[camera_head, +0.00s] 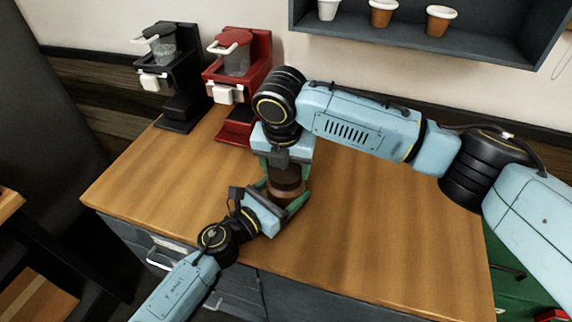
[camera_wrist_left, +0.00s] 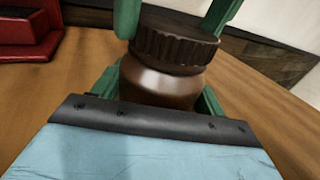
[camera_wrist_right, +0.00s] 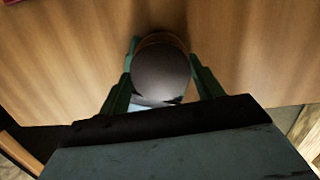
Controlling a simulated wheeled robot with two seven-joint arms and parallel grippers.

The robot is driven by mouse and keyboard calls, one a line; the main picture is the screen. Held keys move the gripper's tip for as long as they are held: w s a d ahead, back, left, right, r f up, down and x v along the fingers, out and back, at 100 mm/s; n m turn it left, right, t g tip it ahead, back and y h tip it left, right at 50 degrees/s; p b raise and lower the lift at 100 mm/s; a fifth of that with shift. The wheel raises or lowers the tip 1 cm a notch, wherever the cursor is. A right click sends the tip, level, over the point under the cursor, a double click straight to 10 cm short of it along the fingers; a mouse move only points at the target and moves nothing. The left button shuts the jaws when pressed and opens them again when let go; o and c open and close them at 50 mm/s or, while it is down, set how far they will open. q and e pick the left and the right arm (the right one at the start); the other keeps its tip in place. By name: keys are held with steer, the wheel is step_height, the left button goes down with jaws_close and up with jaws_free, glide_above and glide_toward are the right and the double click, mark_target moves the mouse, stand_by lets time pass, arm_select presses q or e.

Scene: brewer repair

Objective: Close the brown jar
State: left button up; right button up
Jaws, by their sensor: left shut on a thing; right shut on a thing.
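The brown jar (camera_head: 285,190) stands upright on the wooden counter, and its body (camera_wrist_left: 160,84) shows in the left wrist view. Its dark ribbed lid (camera_wrist_left: 174,46) sits on top; the lid's round top (camera_wrist_right: 161,73) shows in the right wrist view. My left gripper (camera_head: 290,203) comes in low from the front and is shut around the jar's body. My right gripper (camera_head: 285,168) points down from above and is shut on the lid, with a green finger on each side. Whether the lid is fully seated I cannot tell.
A red coffee machine (camera_head: 257,75) and a black one (camera_head: 182,85) stand at the back left of the counter. A shelf (camera_head: 420,45) with several cups hangs on the wall. The counter (camera_head: 400,230) is clear to the right.

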steer(key=m, duration=0.4)
steer(key=shift+a+h, duration=0.1)
steer(key=shift+h, duration=0.2)
steer(key=m, duration=0.5)
steer(key=shift+w+g+h, duration=0.1)
steer(key=shift+g+h, duration=0.2)
steer(key=shift+g, duration=0.1)
steer(key=m, duration=0.4)
steer(key=shift+m+g, duration=0.3)
steer(key=shift+g, duration=0.1)
steer(key=m, duration=0.4)
steer(key=shift+w+g, duration=0.1)
steer(key=shift+g, duration=0.2)
steer(key=m, duration=0.5)
steer(key=shift+g, duration=0.4)
steer(key=m, duration=0.4)
steer(key=shift+w, duration=0.1)
steer(key=m+y, duration=0.1)
steer(key=m, duration=0.3)
steer(key=shift+f+g, duration=0.1)
steer(key=shift+g, duration=0.2)
steer(key=m, duration=0.2)
steer(key=m+y, duration=0.1)
steer(key=m, duration=0.1)
steer(key=shift+d+m, duration=0.2)
steer(key=shift+m, duration=0.1)
steer(key=o, duration=1)
